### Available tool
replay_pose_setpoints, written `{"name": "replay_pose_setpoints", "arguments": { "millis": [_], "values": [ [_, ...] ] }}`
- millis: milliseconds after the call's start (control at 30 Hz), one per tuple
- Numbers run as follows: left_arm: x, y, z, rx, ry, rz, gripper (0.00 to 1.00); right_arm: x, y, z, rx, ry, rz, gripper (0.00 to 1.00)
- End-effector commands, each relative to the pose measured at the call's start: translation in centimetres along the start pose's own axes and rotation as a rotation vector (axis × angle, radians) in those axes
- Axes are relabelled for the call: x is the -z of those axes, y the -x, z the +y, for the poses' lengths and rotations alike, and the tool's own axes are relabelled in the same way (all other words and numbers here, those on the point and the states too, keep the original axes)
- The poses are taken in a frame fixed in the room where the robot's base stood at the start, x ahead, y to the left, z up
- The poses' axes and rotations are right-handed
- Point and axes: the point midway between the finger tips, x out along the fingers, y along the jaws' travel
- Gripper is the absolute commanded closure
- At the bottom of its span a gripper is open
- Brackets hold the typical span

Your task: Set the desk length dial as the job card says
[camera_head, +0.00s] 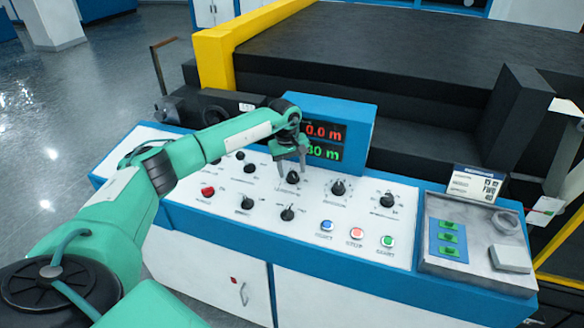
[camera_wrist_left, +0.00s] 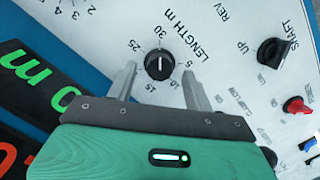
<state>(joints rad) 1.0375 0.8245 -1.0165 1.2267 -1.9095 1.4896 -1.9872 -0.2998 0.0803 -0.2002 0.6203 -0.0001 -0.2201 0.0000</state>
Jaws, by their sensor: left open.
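The desk length dial (camera_wrist_left: 160,66) is a black round knob marked "LENGTH m", with numbers from 5 to 30 around it. Its white line appears to lie along the direction of the 30 mark. My left gripper (camera_wrist_left: 158,85) is open, with one finger on each side of the dial; I cannot tell if they touch it. In the head view the left gripper (camera_head: 291,163) reaches down over the dial (camera_head: 292,177). The job card (camera_head: 475,184) stands at the right of the desk; its text is too small to read. My right gripper is out of view.
A display (camera_head: 325,142) behind the dial shows red 0.0 m and a green figure ending in 0 m, partly covered by my arm. Other black knobs (camera_head: 338,188), a red knob (camera_head: 208,191) and coloured buttons (camera_head: 357,233) surround it. A grey tray (camera_head: 440,268) sits at right.

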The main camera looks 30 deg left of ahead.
Motion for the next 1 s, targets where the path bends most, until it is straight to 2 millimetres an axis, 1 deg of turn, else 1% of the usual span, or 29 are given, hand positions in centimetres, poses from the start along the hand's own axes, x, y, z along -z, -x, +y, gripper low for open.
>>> {"name": "replay_pose_setpoints", "arguments": {
  "millis": [33, 100, 200, 467, 500, 567, 700, 733, 1000],
  "values": [
    [0.0, -0.5, 0.0, 0.001, 0.001, -0.001, 0.48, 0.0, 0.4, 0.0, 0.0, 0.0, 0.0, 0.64],
    [0.0, -1.1, 0.0, 0.0, 0.001, -0.001, 0.48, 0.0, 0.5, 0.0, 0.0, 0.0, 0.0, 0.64],
    [0.0, -1.6, 0.0, 0.0, 0.001, -0.001, 0.48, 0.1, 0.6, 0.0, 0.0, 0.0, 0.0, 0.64],
    [0.0, -1.8, 0.0, -0.001, 0.0, 0.0, 0.48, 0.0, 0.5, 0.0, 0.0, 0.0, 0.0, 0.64],
    [0.0, -1.8, 0.0, -0.001, 0.0, 0.0, 0.52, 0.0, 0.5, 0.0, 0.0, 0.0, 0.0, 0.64],
    [0.0, -1.8, 0.0, -0.001, 0.001, 0.0, 0.64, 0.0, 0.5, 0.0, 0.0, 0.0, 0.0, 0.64],
    [0.0, -1.8, 0.0, -0.001, 0.001, 0.0, 0.91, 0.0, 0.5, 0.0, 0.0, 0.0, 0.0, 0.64],
    [0.0, -1.7, 0.0, -0.001, 0.001, 0.0, 0.93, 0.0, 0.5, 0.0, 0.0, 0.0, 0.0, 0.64],
    [0.0, -1.8, 0.0, -0.005, 0.027, 0.001, 0.93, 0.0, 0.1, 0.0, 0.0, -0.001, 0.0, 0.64]
  ]
}}
